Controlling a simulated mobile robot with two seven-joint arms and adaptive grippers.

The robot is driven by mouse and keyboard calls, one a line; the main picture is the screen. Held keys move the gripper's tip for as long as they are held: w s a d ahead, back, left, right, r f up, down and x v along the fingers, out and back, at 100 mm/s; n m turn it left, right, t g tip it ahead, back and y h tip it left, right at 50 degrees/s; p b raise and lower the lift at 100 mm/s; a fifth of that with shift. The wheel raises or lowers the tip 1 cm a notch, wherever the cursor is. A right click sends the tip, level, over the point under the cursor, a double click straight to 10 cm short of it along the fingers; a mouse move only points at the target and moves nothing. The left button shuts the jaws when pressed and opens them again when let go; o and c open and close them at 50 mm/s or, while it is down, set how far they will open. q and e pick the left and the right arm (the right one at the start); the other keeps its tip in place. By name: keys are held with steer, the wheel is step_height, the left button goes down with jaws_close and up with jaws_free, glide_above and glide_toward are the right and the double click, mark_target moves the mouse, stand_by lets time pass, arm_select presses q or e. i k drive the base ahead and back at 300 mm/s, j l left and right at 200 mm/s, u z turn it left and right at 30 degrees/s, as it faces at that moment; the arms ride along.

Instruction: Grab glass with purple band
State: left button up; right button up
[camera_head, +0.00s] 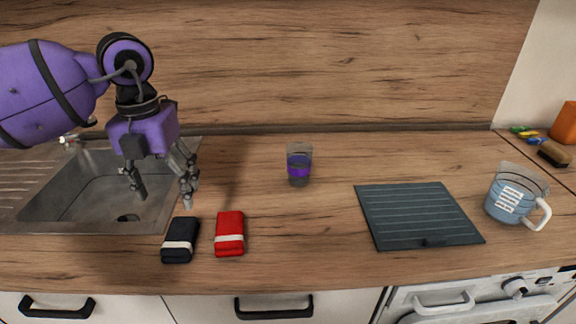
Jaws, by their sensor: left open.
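The glass with the purple band (299,167) stands upright on the wooden counter, near the middle of the head view. It is clear with a dark lower part. My left gripper (164,194) hangs fingers down over the right part of the sink, to the left of the glass and apart from it. Its fingers are open with nothing between them. My right gripper does not show.
A black bundle (180,241) and a red bundle (230,234) lie on the counter (310,250) in front of the gripper. A dark ribbed mat (415,212) and a measuring jug (514,196) are to the right. The sink (75,185) is at left. Counter around the glass is clear.

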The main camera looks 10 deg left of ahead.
mark_target(299, 166)
steer(key=i+l+u, duration=0.1)
steer(key=l, duration=0.25)
steer(key=i+l, duration=0.3)
steer(key=i+l+u, duration=0.15)
steer(key=l, duration=0.3)
steer(key=i+l+u, duration=0.1)
steer(key=i+l, duration=0.15)
steer(key=l, duration=0.15)
